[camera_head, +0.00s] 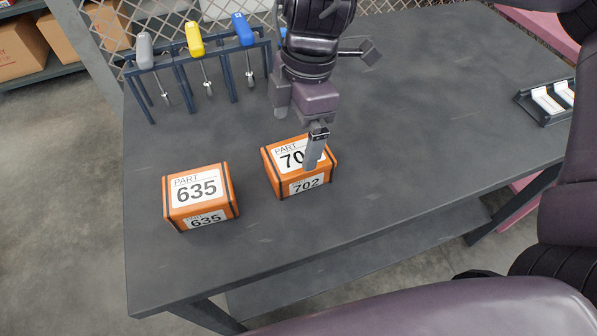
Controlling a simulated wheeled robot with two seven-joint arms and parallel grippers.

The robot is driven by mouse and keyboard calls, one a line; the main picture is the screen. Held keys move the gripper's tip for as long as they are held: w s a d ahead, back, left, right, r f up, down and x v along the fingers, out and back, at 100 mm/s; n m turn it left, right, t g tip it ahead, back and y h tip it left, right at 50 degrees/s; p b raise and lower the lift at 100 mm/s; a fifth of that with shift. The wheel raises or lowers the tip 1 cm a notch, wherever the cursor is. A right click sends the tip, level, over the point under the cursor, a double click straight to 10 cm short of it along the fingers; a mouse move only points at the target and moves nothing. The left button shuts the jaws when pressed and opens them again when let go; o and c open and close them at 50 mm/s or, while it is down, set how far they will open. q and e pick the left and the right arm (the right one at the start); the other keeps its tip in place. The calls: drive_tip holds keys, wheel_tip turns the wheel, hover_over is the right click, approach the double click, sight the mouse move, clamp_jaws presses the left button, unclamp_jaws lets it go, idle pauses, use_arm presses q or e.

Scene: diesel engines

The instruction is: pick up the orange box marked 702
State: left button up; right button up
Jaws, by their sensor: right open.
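The orange box marked 702 (286,162) sits on the dark grey table (400,170), with white labels on its top and front faces. My right gripper (297,141) is over this box and open, with nothing between its fingers. One finger hangs in front of the box and hides part of the top label. The other finger shows behind, near the back of the box. I cannot tell whether either finger touches it. My left gripper is not in view.
A second orange box marked 635 (198,198) stands to the left of box 702, with a gap between them. A dark rack (183,76) with grey, yellow and blue-handled tools is at the back left. A tray (547,102) with white pieces is at the right. The front table area is clear.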

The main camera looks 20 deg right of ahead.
sight(299, 154)
drive_tip(key=shift+a+f, duration=0.1)
drive_tip(key=shift+f, duration=0.55)
drive_tip(key=f, duration=0.3)
drive_tip(key=s+f, duration=0.1)
drive_tip(key=f, duration=0.1)
drive_tip(key=shift+f, duration=0.1)
drive_tip(key=shift+w+f, duration=0.15)
drive_tip(key=shift+f, duration=0.5)
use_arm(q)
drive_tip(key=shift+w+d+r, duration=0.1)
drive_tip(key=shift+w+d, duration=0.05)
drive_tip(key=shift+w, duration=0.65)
use_arm(e)
drive_tip(key=shift+c, duration=0.5)
drive_tip(key=c, duration=1.3)
drive_tip(key=shift+r, duration=0.15)
